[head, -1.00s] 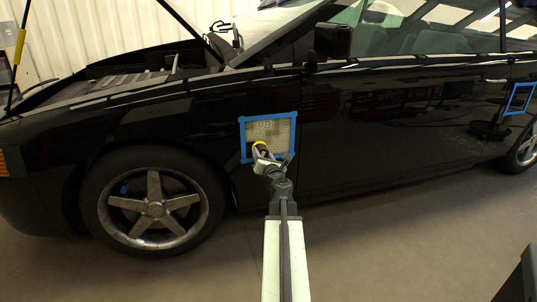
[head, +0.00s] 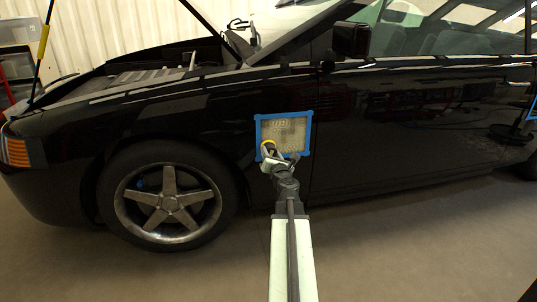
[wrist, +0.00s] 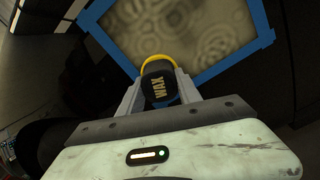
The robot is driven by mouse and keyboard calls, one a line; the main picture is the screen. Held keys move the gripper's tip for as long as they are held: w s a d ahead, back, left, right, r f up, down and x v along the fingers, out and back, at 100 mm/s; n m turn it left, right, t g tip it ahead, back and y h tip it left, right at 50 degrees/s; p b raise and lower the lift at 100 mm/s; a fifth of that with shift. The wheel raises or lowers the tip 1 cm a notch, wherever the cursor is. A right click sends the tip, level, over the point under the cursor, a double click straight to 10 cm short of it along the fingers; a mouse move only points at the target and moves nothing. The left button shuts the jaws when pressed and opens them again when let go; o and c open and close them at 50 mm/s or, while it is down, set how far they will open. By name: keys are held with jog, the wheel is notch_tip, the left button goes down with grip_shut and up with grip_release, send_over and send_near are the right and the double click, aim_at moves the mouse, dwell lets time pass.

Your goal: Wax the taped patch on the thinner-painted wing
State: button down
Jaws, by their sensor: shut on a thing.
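A patch framed in blue tape (head: 283,133) is on the black car's front wing, behind the front wheel. Its surface looks hazy and beige, with swirl marks in the wrist view (wrist: 178,30). My gripper (head: 270,154) is at the patch's lower left corner in the head view.
The black car (head: 400,130) fills the view, bonnet raised on the left. The front wheel (head: 168,200) is left of my arm. A second piece of blue tape (head: 531,108) shows at the right edge. The floor in front is clear.

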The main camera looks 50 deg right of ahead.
jog(key=shift+s+d, duration=1.05)
jog(key=shift+d, duration=0.35)
jog(key=shift+s+d, duration=1.1)
jog(key=shift+d, duration=0.3)
jog(key=shift+s+d, duration=1.05)
jog(key=shift+d, duration=0.35)
jog(key=shift+s+d, duration=0.55)
jog(key=shift+d, duration=0.25)
jog(key=shift+s+d, duration=0.55)
jog(key=shift+d, duration=0.25)
jog(key=v, duration=0.8)
jog(key=shift+a, duration=0.1)
notch_tip(320, 180, up, 52)
jog(key=p, duration=5.2)
